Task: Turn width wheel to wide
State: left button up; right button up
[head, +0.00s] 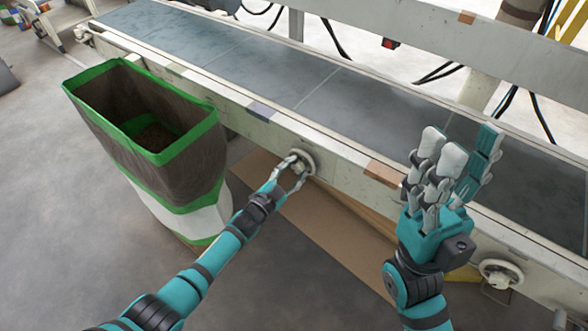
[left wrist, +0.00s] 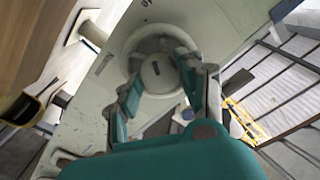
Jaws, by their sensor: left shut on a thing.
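A round pale handwheel (head: 306,156) with a hub sits on the side rail of the conveyor, left of the picture's centre right. My right gripper (head: 455,160) is raised over the conveyor's front edge, fingers spread and empty, away from any wheel.
A second handwheel (head: 501,273) is on the rail at the lower right. A tall brown bag with green edges (head: 185,170) stands open at the left. The grey conveyor belt (head: 235,60) runs behind the rail. Grey floor (head: 60,230) is clear at the lower left.

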pick_arm(q)
jog(key=shift+a+n, duration=0.1)
jog(key=shift+n, duration=0.2)
jog(key=o, duration=1.1)
jog(key=shift+o, duration=0.2)
jog(key=shift+s+a+f, duration=0.1)
jog(key=shift+s+a, duration=0.05)
jog(key=shift+s, duration=0.05)
jog(key=v, duration=1.1)
jog(key=shift+s, duration=0.2)
jog(key=shift+a, duration=0.1)
